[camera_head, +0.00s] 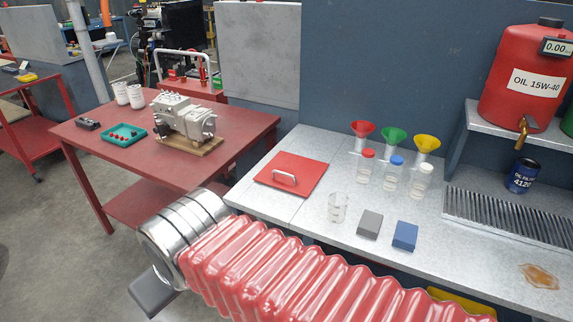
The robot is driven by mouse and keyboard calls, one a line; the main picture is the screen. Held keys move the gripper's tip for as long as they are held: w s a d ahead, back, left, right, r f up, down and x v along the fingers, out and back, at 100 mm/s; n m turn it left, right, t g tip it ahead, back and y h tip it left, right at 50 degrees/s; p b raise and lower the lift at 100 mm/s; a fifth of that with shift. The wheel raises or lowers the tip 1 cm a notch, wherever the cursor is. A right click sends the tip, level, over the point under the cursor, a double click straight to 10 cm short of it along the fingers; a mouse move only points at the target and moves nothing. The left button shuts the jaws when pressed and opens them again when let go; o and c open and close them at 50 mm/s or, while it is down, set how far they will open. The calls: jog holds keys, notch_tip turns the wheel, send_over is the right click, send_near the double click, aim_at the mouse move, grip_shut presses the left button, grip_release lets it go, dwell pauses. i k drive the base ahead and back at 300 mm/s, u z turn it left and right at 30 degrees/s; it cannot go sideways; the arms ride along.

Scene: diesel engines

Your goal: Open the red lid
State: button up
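The red lid (305,172) is a flat square panel with a silver handle (285,177) near its front edge. It lies flat on the grey metal bench, left of the bottles, and appears shut. What is under it is hidden. My arm, with red bellows and metal rings, crosses the foreground below the lid. Only a dark grey piece of my gripper (155,291) shows at the lower left, over the floor and apart from the lid. The fingertips cannot be made out, so its opening is unclear.
On the bench (310,215) are a glass beaker (338,208), a grey block (370,224), a blue block (405,236) and bottles under coloured funnels (394,138). A red oil tank (520,85) stands right. A red table (90,150) holds a pump (185,118). A wall rises behind the bench.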

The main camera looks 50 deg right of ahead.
aim_at(299, 175)
jog(key=z, duration=0.45)
jog(key=i, duration=1.05)
jog(key=z, duration=0.5)
